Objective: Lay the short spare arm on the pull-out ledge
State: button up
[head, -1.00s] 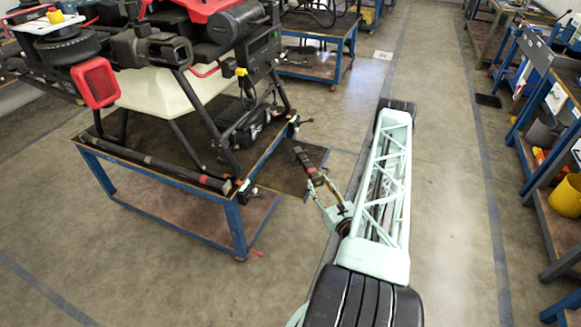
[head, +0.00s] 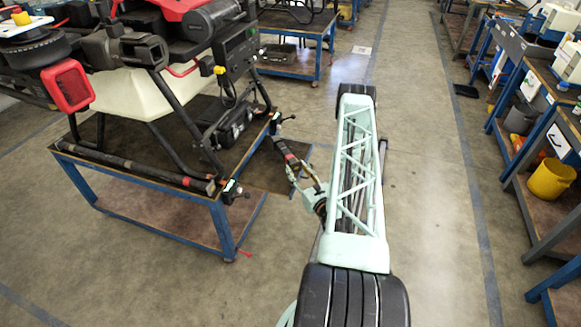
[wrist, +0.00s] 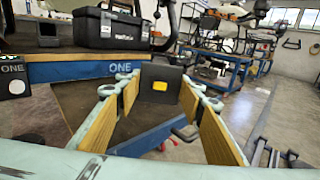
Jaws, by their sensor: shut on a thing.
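The pull-out ledge appears to be the dark brown panel (head: 262,171) at the right side of the blue-framed bench. The arm overlaps the ledge in the head view and seems held above it. The exact gap cannot be told.
The drone (head: 135,100) stands on the blue bench (head: 130,185). A longer dark tube (head: 130,165) lies along its front edge. A black toolbox (wrist: 108,28) sits on the bench. Benches and a yellow bucket (head: 551,179) stand at the right.

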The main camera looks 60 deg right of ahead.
aim_at(291, 160)
jog(key=x, duration=0.6)
jog(key=shift+w+d+f+b, duration=0.1)
jog(key=shift+d+f+b, duration=0.2)
jog(key=shift+d+b, duration=0.1)
jog(key=shift+w+d, duration=0.3)
jog(key=shift+w, duration=0.2)
jog(key=shift+f+b, duration=0.45)
jog(key=shift+f, duration=1.45)
jog(key=o, duration=1.1)
jog(key=shift+c, duration=0.2)
jog(key=p+v, duration=0.1)
jog(key=v, duration=1.1)
